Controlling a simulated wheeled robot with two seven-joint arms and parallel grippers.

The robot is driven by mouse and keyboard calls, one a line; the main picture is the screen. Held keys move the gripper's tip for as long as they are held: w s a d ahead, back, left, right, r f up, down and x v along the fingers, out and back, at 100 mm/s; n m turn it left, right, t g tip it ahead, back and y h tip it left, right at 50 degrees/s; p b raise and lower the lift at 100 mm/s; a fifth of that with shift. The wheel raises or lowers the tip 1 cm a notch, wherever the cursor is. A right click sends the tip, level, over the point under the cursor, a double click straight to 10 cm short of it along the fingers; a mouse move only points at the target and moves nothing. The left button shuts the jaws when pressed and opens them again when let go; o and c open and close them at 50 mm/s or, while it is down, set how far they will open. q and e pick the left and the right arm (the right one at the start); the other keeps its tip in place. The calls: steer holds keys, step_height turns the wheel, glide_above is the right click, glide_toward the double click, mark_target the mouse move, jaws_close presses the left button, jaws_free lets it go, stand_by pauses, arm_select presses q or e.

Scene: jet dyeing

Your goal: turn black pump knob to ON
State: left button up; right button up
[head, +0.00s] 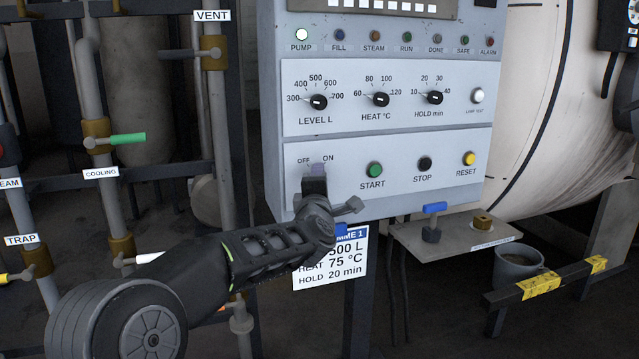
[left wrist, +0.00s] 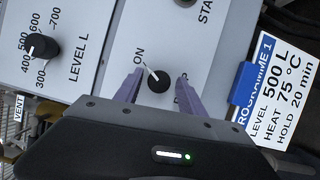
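The black pump knob (left wrist: 158,81) is on the lower panel of the control box. In the left wrist view its white pointer line slants toward the ON label (left wrist: 139,57). The OFF label is mostly covered by a finger there; it shows in the head view (head: 303,161). My left gripper (head: 318,170) is at the panel in front of the knob and hides it in the head view. In the left wrist view the left gripper's (left wrist: 159,80) two purple fingers stand on either side of the knob, apart, with visible gaps. My right gripper is not in view.
The START button (head: 375,169), STOP button (head: 425,163) and RESET button (head: 469,158) sit right of the knob. The LEVEL knob (head: 318,102) is above. The PUMP lamp (head: 302,35) looks white. A programme card (head: 345,262) hangs below the box. Pipes (head: 95,100) stand left.

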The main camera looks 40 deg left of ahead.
arm_select(q)
steer(key=shift+o, duration=0.2)
steer(key=shift+s, duration=0.1)
steer(key=v, duration=0.7)
steer(key=shift+s+d, duration=0.2)
stand_by(0.4)
